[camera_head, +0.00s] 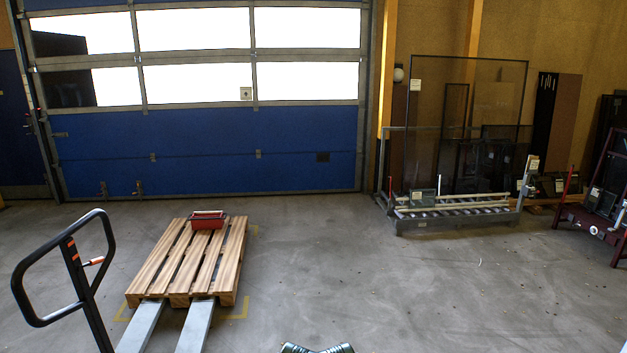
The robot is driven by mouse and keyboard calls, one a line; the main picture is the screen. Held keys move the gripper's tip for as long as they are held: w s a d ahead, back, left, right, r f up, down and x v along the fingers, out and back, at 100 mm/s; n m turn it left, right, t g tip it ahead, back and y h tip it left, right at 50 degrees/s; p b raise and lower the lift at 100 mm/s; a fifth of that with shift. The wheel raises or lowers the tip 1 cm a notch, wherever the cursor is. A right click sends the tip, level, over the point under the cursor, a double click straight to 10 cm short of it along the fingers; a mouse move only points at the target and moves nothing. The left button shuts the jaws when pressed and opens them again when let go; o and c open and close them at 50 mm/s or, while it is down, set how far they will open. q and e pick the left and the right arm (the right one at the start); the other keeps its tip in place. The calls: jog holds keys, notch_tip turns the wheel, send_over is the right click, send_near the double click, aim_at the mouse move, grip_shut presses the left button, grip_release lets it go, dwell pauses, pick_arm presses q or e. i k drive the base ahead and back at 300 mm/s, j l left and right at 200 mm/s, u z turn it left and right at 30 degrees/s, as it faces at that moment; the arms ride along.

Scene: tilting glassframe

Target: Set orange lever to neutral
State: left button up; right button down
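The orange lever (94,261) is a small piece on the right side of the pallet jack's handle, at the left of the head view. The black looped handle (62,268) stands upright but tilted, with orange marks on its stem. I cannot tell from here which setting the lever is in. Neither gripper shows. Only small metallic parts, which seem to be mine, show at the bottom middle edge, well to the right of the handle.
The jack's grey forks (143,327) reach toward a wooden pallet (160,272) bearing a red box (207,220). A blue garage door (210,152) closes the back. A glass frame rack (458,213) stands at the back right. The floor at centre and right is clear.

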aim_at(91, 261)
jog(key=u, duration=0.6)
jog(key=i+j+u, duration=0.15)
jog(key=u, duration=0.45)
jog(key=i+j, duration=0.15)
jog(key=i, duration=0.2)
jog(key=i+j, duration=0.15)
jog(key=i, duration=0.25)
jog(key=i+j, duration=0.15)
jog(key=i, duration=0.2)
jog(key=i+l+z, duration=0.1)
jog(key=i+z, duration=0.2)
jog(key=i, duration=0.5)
